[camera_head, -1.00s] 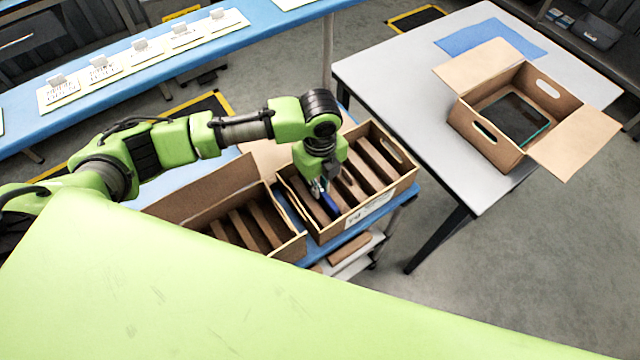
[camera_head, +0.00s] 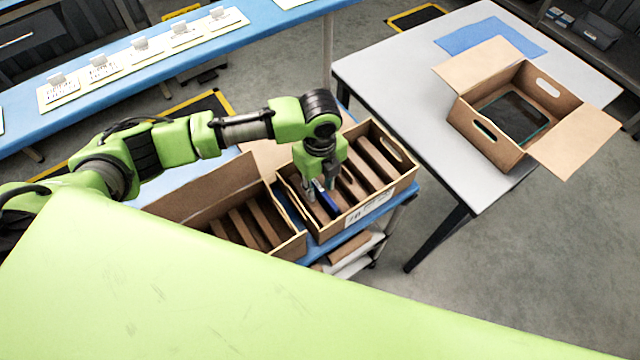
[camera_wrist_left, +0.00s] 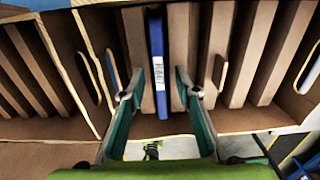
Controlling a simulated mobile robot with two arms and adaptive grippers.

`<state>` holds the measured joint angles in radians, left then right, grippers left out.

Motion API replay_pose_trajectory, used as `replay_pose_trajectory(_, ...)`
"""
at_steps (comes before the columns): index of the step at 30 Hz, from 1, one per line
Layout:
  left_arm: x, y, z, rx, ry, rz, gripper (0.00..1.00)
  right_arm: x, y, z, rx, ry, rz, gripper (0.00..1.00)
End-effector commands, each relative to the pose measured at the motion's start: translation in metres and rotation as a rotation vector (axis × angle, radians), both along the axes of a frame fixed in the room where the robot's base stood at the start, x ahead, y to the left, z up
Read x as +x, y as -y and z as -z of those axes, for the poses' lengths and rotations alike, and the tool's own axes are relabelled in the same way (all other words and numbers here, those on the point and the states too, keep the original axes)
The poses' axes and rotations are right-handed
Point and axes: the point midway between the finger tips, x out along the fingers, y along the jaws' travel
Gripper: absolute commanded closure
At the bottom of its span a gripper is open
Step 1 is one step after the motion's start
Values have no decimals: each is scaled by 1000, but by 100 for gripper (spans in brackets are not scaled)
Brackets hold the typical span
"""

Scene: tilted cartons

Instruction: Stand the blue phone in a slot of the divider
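The blue phone (camera_head: 329,203) stands on edge in a slot of the brown divider (camera_wrist_left: 180,35), in the right-hand carton (camera_head: 335,228) of the two on the cart. In the left wrist view the phone (camera_wrist_left: 157,60) shows edge-on as a narrow blue strip with a white label, between two divider walls. My left gripper (camera_head: 320,192) points down into this carton. Its fingers (camera_wrist_left: 160,82) are spread apart, one on each side of the phone, with gaps between. The phone's lower end is hidden in the slot. My right gripper is not in view.
A second divided carton (camera_head: 285,247) stands close on the left, its flap raised. On the white table (camera_head: 400,75) at the right, an open carton (camera_head: 487,147) holds a dark flat object (camera_head: 515,118). Bare floor lies between table and cart.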

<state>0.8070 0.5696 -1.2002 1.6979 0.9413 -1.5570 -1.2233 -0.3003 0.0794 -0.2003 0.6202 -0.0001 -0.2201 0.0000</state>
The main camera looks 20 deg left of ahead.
Motion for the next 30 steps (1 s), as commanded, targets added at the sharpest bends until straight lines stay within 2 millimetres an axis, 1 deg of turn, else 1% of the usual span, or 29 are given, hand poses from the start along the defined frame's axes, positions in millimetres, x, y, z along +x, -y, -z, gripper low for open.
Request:
replay_pose_trajectory(4, 0, 0, -4, 0, 0, 0, 70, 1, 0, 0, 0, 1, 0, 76)
replay_pose_trajectory(7, 1, 0, -17, -2, 2, 0, 70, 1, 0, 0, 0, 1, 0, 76)
replay_pose_trajectory(11, 1, 0, -43, -2, 4, 1, 70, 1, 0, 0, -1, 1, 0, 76)
replay_pose_trajectory(15, 2, 0, -74, -1, 5, 1, 70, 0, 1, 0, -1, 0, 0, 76)
replay_pose_trajectory(18, 1, 0, -92, -1, 4, 1, 70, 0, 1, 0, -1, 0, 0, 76)
replay_pose_trajectory(21, 1, 0, -107, -2, 2, 0, 70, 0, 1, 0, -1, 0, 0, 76)
replay_pose_trajectory(25, 0, 0, -117, -1, 1, 1, 70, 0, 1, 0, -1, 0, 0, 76)
replay_pose_trajectory(30, 0, 0, -120, -1, -1, 1, 70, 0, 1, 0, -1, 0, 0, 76)
